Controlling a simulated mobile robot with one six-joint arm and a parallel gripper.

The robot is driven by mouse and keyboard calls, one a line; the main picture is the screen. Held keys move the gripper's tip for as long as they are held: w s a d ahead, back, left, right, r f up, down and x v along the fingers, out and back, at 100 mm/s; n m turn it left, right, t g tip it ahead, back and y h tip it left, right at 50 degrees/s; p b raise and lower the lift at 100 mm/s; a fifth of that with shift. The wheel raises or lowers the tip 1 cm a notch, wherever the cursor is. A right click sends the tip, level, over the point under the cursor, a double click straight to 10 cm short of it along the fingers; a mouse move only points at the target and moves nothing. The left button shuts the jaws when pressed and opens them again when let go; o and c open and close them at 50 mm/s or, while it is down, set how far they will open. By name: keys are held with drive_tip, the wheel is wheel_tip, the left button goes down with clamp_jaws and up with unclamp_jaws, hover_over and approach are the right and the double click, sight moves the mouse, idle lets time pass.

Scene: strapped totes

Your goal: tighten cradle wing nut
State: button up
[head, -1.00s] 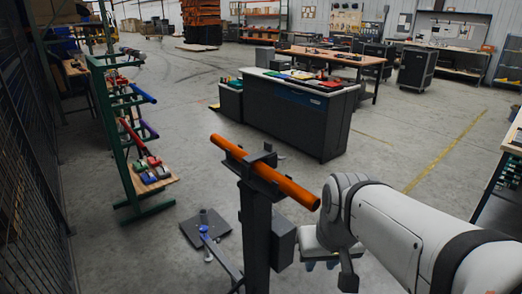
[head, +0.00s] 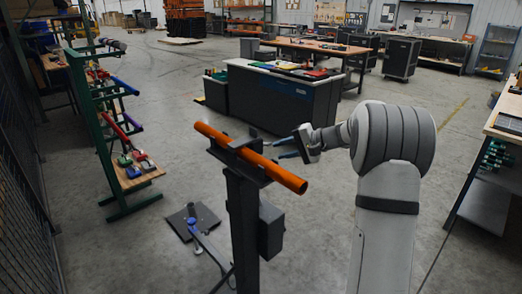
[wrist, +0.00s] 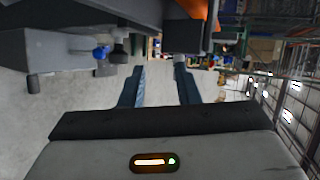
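An orange tube (head: 285,176) lies tilted across the dark cradle (head: 240,155) on top of a dark upright post (head: 243,225). A bit of the tube (wrist: 213,14) and the grey post (wrist: 75,40) show along the top of the wrist view. My gripper (head: 281,149) is just behind and right of the cradle, its blue fingers pointing left. In the wrist view my gripper (wrist: 160,70) has its two fingers apart with nothing between them. A dark part of the cradle (wrist: 182,37) sits just beyond the fingertips. I cannot make out the wing nut.
A dark box (head: 271,230) is fixed to the post's right side. A plate with a blue-topped piece (head: 193,222) lies on the floor at left. A green rack (head: 103,130) stands further left. A dark cabinet (head: 285,100) stands behind.

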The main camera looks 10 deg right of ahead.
sight(271, 143)
drive_tip(key=shift+m+t+y, duration=0.7)
drive_tip(key=shift+t+y, duration=0.1)
drive_tip(key=w, duration=0.4)
drive_tip(key=shift+a+r, duration=0.1)
drive_tip(key=p+x, duration=0.1)
drive_tip(key=x, duration=0.6)
drive_tip(key=shift+a, duration=0.1)
clamp_jaws()
